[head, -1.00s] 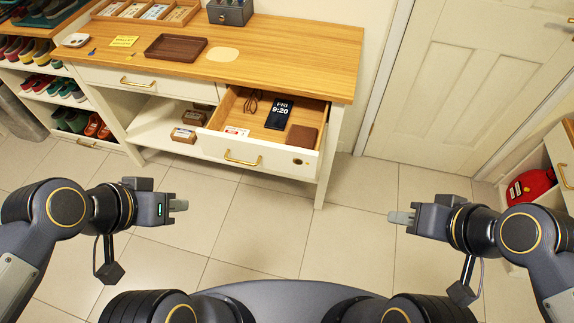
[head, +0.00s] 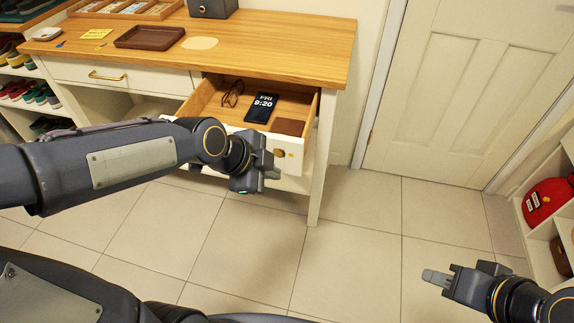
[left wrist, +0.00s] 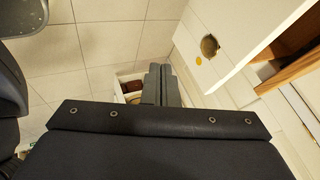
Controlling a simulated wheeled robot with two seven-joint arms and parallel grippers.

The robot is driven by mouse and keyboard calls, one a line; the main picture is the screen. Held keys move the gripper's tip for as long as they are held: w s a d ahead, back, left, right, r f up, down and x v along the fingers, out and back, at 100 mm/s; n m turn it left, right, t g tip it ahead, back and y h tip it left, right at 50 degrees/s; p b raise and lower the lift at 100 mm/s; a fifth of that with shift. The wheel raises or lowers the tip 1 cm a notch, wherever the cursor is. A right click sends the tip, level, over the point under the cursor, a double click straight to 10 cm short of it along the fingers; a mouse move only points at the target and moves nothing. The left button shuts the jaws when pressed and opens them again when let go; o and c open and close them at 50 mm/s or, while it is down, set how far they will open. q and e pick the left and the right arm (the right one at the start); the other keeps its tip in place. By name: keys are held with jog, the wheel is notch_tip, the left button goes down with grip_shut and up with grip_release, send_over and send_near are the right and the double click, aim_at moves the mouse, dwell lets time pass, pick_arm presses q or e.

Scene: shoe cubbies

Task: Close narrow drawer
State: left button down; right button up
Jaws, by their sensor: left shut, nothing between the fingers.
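The drawer (head: 302,128) in the right half of the wooden-topped table stands pulled out. My left gripper (head: 273,173) is shut and empty, just in front of the drawer's front in the head view. Its shut fingers (left wrist: 162,85) show apart from the front in the left wrist view.
A second drawer (head: 105,74) at left is closed. A door (head: 470,80) stands behind, right. The tiled floor in front is clear.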

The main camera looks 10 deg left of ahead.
aim_at(295, 167)
pick_arm(q)
jog(key=w+f, duration=0.1)
jog(key=w, duration=0.1)
jog(key=w+d+f, duration=0.1)
jog(key=w, duration=0.1)
jog(key=w+f+b, duration=0.1)
jog(key=shift+w+d+f, duration=0.15)
jog(key=shift+w+d, duration=0.2)
jog(key=shift+w, duration=0.05)
pick_arm(e)
jog(key=shift+f, duration=0.7)
pick_arm(q)
jog(key=shift+w, duration=0.15)
